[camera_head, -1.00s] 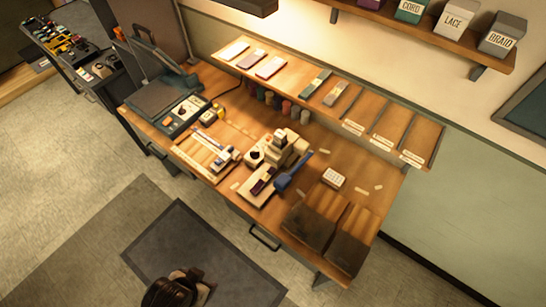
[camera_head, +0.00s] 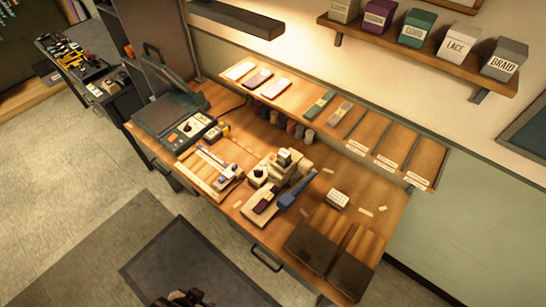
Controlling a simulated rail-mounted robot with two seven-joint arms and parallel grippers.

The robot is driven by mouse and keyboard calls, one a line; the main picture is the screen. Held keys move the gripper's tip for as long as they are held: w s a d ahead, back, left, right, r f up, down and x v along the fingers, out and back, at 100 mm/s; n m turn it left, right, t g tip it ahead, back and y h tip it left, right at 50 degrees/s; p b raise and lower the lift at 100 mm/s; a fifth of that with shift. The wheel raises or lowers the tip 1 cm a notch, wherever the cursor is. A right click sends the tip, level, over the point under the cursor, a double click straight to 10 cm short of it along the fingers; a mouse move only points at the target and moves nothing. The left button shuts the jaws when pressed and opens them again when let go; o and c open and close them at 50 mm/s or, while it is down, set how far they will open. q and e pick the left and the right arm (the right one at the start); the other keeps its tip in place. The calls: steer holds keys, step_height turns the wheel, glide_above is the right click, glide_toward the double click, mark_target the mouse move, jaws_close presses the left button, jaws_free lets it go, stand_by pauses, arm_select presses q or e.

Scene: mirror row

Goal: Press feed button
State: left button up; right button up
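No control can be read as the feed button at this size. A dark control panel (camera_head: 188,131) with a pale dial and small coloured spots sits at the front of the grey press-like machine (camera_head: 168,108), on the left of the workbench. A cream machine (camera_head: 281,170) with a dark knob (camera_head: 258,172) and a blue lever (camera_head: 290,200) stands mid-bench. A dark reddish piece (camera_head: 266,199) lies on its pale front plate. Neither of my grippers can be made out. A dark shape at the bottom edge is probably part of me.
The wooden workbench (camera_head: 330,177) carries a measuring jig (camera_head: 210,172), a white gridded block (camera_head: 337,199) and two dark trays (camera_head: 312,247). A sloped rack (camera_head: 345,122) and a shelf of labelled boxes (camera_head: 412,40) are behind. A tool cart (camera_head: 98,88) stands at far left.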

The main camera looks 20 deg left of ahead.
arm_select(q)
jaws_close()
stand_by(1.4)
